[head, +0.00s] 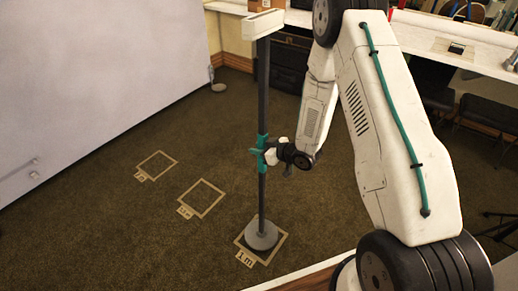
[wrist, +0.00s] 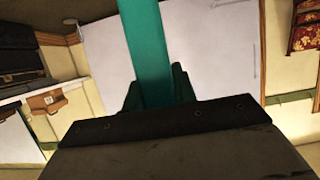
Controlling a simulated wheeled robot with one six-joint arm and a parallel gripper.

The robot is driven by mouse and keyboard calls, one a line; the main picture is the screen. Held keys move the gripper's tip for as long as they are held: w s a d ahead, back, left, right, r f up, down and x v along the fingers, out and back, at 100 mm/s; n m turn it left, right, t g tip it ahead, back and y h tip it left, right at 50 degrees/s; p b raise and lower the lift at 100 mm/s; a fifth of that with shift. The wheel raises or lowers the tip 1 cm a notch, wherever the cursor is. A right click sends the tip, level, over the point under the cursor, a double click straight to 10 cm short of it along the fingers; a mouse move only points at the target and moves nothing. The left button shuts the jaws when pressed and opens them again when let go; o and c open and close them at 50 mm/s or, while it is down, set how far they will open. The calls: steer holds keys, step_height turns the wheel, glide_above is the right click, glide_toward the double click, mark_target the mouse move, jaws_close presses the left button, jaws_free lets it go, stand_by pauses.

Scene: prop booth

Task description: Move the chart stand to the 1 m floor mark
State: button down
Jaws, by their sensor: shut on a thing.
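The chart stand (head: 262,100) is upright, a dark pole with a white block on top, a teal grip section and a round grey base (head: 262,237). The base appears within the tan square outline of the 1 m floor mark (head: 281,243); I cannot tell whether it touches the floor. My gripper (head: 262,150) is shut on the teal section of the pole. In the wrist view the teal section (wrist: 150,50) runs up between the fingers of my gripper (wrist: 157,92).
Two more empty square marks (head: 201,198) and (head: 157,165) lie on the carpet, farther back left. A big pale panel (head: 90,80) stands at left. A white counter (head: 440,40) runs along the back right, with a chair beneath. Open carpet lies between panel and stand.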

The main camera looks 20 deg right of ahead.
mark_target(259, 158)
steer(key=shift+f, duration=2.4)
stand_by(1.4)
steer(key=c, duration=1)
jaws_free()
steer(key=shift+c, duration=0.2)
steer(key=shift+s, duration=0.1)
